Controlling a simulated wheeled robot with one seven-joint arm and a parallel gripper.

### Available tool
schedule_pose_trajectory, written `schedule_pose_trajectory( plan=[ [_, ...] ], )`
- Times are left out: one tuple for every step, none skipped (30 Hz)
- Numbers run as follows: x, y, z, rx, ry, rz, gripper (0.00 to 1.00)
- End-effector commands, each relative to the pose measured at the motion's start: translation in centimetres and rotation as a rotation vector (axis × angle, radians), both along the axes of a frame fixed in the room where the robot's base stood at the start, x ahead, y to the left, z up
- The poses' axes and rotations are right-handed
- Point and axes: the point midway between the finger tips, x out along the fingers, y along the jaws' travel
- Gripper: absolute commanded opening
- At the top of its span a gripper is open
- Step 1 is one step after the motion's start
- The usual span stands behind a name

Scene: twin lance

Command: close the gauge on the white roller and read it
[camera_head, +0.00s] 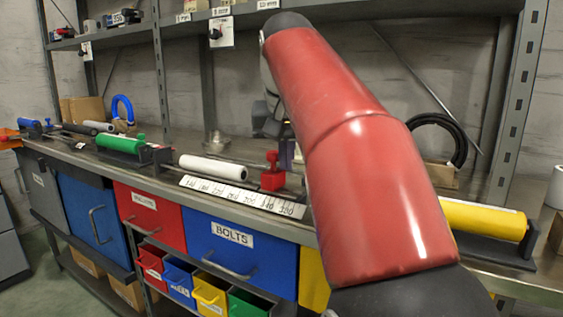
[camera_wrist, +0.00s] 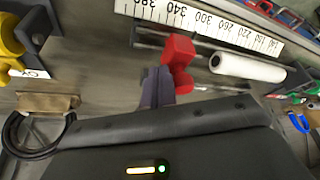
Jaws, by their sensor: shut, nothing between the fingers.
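The white roller (camera_head: 212,168) lies on the bench behind a white number scale (camera_head: 240,196). It also shows in the wrist view (camera_wrist: 248,68), where the scale (camera_wrist: 215,27) runs above it. The red gauge slider (camera_head: 272,178) stands just right of the roller in the head view, with a small gap between them. In the wrist view the slider (camera_wrist: 179,62) is left of the roller's near end. My gripper (camera_wrist: 157,88) is shut and empty, close beside the slider on the side away from the roller. I cannot tell whether they touch. My arm hides most of the gripper in the head view.
A green roller (camera_head: 120,143) lies on the bench to the left, and a yellow roller (camera_head: 485,218) to the right. Shelf posts stand at the back. Drawers, one labelled bolts (camera_head: 235,240), are below the bench.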

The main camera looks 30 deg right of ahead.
Motion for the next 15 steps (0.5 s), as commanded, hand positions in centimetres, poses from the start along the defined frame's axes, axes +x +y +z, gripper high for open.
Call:
schedule_pose_trajectory(
  plan=[
    [0.2,0.1,0.0,0.001,0.004,0.002,0.0],
    [0.3,0.2,0.0,0.001,0.004,0.002,0.0],
    [0.5,0.3,0.0,0.001,0.004,0.001,0.0],
    [0.6,0.3,0.0,0.001,0.004,0.001,0.0],
    [0.7,0.4,0.0,0.001,0.004,0.001,0.0],
    [0.8,0.5,0.0,0.001,0.004,0.001,0.0],
    [0.9,0.6,0.0,0.001,0.004,0.001,0.0],
    [1.0,0.7,0.0,0.001,0.004,0.001,0.0],
    [1.1,0.7,0.0,0.001,0.004,0.001,0.0],
    [1.2,0.8,0.0,0.001,0.004,0.002,0.0],
    [1.3,0.9,0.0,0.001,0.004,0.002,0.0],
    [1.5,1.0,0.0,0.001,0.004,0.002,0.0],
    [1.6,1.0,0.0,0.001,0.004,0.001,0.0],
    [1.7,1.1,0.0,0.001,0.004,0.001,0.0],
    [1.8,1.2,0.0,0.001,0.004,0.001,0.0]
  ],
)
